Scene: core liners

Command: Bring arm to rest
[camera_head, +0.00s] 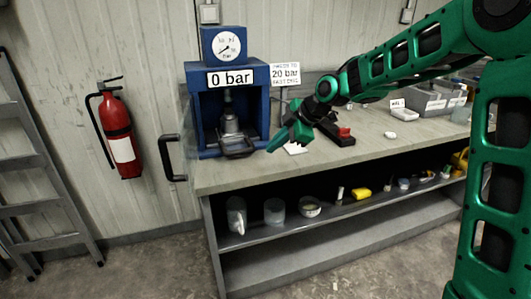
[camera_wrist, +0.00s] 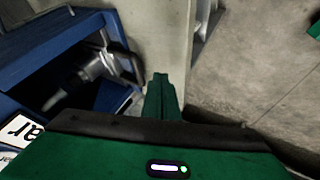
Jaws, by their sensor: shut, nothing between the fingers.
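My green arm reaches in from the right in the head view, over the workbench (camera_head: 380,145). My gripper (camera_head: 273,148) hangs at the bench's front edge, just right of the blue press (camera_head: 196,110), pointing down and left. In the wrist view the green fingers (camera_wrist: 162,78) are together with nothing between them. The press stands left of them in that view, with a metal cylinder piece (camera_wrist: 80,75) inside its frame. The fingers look apart from the press and bench, though the exact gap cannot be told.
The press has a gauge and a "0 bar" label (camera_head: 231,78). A "20 bar" sign (camera_head: 285,75) stands beside it. Black item with red part (camera_head: 343,132) and grey bins (camera_head: 432,103) are on the bench. Cups and small items fill the shelf (camera_head: 285,229). A fire extinguisher (camera_head: 118,130) hangs left.

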